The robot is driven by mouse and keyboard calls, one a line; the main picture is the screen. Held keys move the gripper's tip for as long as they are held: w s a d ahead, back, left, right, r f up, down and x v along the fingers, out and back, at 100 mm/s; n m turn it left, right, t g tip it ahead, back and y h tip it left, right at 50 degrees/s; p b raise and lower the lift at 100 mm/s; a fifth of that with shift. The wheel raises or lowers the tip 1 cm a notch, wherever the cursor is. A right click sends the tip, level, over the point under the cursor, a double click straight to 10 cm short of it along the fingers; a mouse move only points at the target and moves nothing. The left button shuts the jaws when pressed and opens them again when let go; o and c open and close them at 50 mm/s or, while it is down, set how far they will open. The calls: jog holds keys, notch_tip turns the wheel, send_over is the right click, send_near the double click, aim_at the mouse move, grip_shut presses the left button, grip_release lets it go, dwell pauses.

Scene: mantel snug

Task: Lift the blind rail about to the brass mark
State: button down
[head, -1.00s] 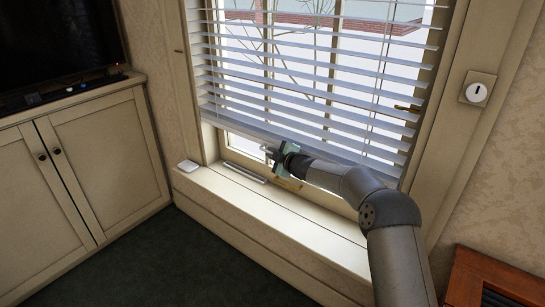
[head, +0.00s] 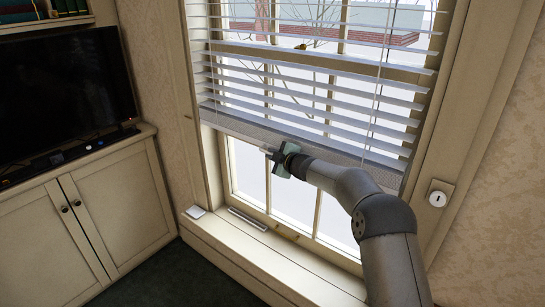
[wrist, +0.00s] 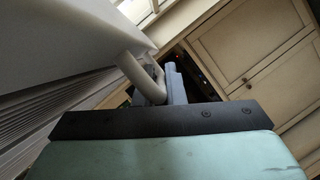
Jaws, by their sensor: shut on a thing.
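The blind rail (head: 240,126) is the wide pale bar under the white slats, hanging well above the sill with bare glass below it. My gripper (head: 269,152) is at the rail's lower edge, left of its middle. In the wrist view my gripper (wrist: 168,84) is shut on a pale looped handle (wrist: 143,78) below the white rail (wrist: 75,40). A small brownish mark (head: 187,118) shows on the left window casing, near the height of the rail's left end. I cannot tell for sure that it is the brass mark.
A brass-coloured catch (head: 301,47) sits on the window's middle bar behind the slats. A cabinet (head: 110,205) with a television (head: 65,88) stands left.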

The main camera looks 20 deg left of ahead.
jog(key=shift+r, duration=0.55)
jog(key=c, duration=1.5)
grip_release()
jog(key=shift+f, duration=0.1)
jog(key=shift+d, duration=0.1)
jog(key=shift+s+d, duration=0.15)
jog(key=shift+d, duration=0.15)
jog(key=b+v, duration=0.4)
jog(key=v, duration=1.2)
jog(key=shift+s+d+b, duration=0.2)
jog(key=shift+s+b, duration=0.1)
